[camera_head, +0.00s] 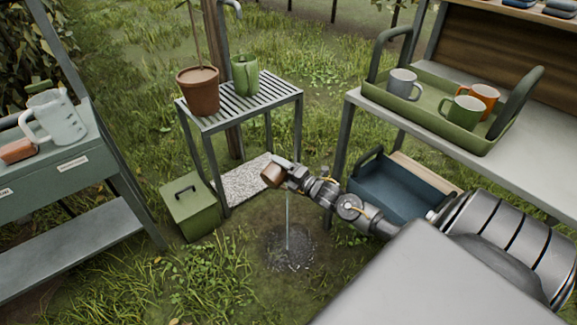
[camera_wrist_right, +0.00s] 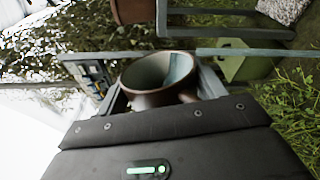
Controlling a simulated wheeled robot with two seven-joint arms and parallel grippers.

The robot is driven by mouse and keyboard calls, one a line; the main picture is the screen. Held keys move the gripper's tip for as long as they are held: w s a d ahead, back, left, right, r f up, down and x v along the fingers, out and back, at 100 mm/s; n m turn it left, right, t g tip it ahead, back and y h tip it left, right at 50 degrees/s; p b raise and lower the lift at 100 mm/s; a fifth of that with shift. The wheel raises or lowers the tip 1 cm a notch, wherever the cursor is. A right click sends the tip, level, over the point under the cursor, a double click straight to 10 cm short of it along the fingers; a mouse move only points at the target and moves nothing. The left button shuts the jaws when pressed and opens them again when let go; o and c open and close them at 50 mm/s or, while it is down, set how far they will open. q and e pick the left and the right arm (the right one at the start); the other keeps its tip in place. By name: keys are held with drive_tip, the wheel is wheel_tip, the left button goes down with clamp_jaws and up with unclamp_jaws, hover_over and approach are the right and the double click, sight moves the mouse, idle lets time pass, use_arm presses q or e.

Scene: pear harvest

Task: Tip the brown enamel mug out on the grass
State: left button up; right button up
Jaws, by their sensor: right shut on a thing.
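The brown enamel mug (camera_head: 270,176) is held tilted in the air in the head view, in front of the slatted stand. In the right wrist view the mug (camera_wrist_right: 148,98) shows its open mouth, with some water inside. My right gripper (camera_head: 286,172) is shut on the mug; its fingers (camera_wrist_right: 160,92) stand on either side of it in the wrist view. A thin stream of water (camera_head: 288,225) falls from the mug onto a dark wet patch (camera_head: 289,250) on the ground, with grass around it. My left gripper is not in view.
The slatted stand (camera_head: 283,90) holds a terracotta pot (camera_head: 199,93) and a green jug (camera_head: 244,75). A green box (camera_head: 190,208) stands on the ground. At right, a green tray (camera_head: 440,128) with several mugs sits on a bench, above a blue crate (camera_head: 385,196).

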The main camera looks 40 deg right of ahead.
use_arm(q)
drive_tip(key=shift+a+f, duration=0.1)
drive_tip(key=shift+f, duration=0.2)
use_arm(e)
drive_tip(key=shift+d+r, duration=0.1)
drive_tip(key=shift+d, duration=0.15)
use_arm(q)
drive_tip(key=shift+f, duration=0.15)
use_arm(e)
drive_tip(key=shift+w+d+m, duration=0.1)
drive_tip(key=shift+d+m, duration=0.1)
drive_tip(key=shift+m, duration=0.2)
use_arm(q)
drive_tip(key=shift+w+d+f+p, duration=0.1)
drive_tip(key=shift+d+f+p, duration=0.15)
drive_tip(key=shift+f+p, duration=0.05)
use_arm(e)
drive_tip(key=shift+r, duration=0.1)
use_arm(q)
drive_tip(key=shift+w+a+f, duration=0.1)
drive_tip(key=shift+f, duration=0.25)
use_arm(e)
drive_tip(key=shift+d+m, duration=0.1)
drive_tip(key=shift+m, duration=0.3)
use_arm(q)
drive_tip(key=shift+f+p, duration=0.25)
drive_tip(key=shift+p, duration=0.05)
use_arm(e)
drive_tip(key=shift+d, duration=0.1)
